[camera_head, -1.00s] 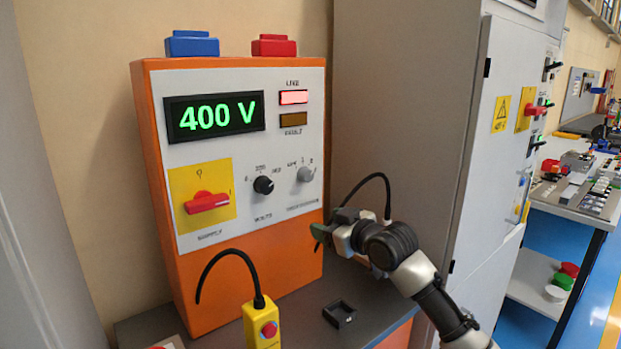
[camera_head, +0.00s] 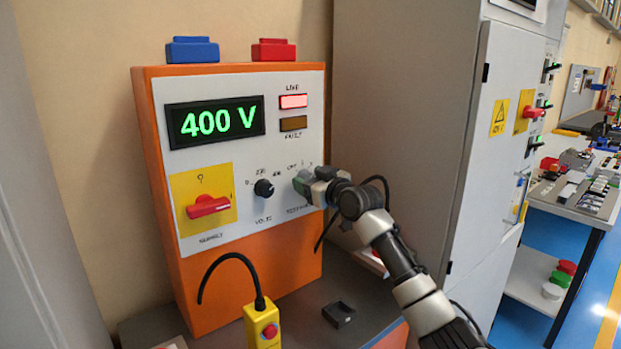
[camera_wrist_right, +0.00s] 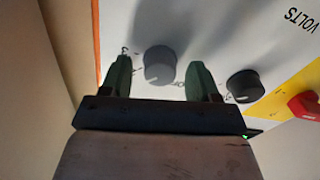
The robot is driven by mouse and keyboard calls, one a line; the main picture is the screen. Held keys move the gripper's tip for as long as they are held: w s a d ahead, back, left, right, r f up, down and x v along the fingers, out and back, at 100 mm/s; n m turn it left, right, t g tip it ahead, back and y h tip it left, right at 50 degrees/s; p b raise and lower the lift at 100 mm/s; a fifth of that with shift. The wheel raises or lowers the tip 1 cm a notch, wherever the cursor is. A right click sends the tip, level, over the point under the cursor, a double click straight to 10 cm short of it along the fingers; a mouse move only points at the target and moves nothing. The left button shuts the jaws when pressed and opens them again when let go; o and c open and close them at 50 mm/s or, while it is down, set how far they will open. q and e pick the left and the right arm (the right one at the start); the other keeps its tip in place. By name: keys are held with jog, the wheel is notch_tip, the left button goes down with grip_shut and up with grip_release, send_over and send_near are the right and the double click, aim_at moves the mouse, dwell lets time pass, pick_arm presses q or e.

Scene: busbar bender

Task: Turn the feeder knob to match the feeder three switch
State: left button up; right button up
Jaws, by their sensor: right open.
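My right gripper (camera_wrist_right: 160,70) is open, with one green finger to each side of the knob and gaps showing on both sides. In the head view my right gripper (camera_head: 304,186) is at the panel's right side. Switches on the grey cabinet's edge include a red handle on a yellow plate (camera_head: 524,112) and small dark handles (camera_head: 549,67); I cannot read which is feeder three. My left gripper is not in view.
The orange box (camera_head: 228,270) bears a black volts knob (camera_head: 264,188), a red supply switch (camera_head: 208,206) and a 400 V display (camera_head: 214,121). A yellow pendant (camera_head: 262,328) and a small black tray (camera_head: 339,314) are below. The grey cabinet (camera_head: 405,110) stands close on the right.

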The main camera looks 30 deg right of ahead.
jog(key=c, duration=0.9)
jog(key=m+p, duration=0.3)
jog(key=m, duration=0.1)
jog(key=shift+r, duration=0.2)
jog(key=shift+f+m+p, duration=0.1)
jog(key=shift+m+p, duration=1.5)
jog(key=shift+m, duration=0.9)
jog(key=o, duration=0.9)
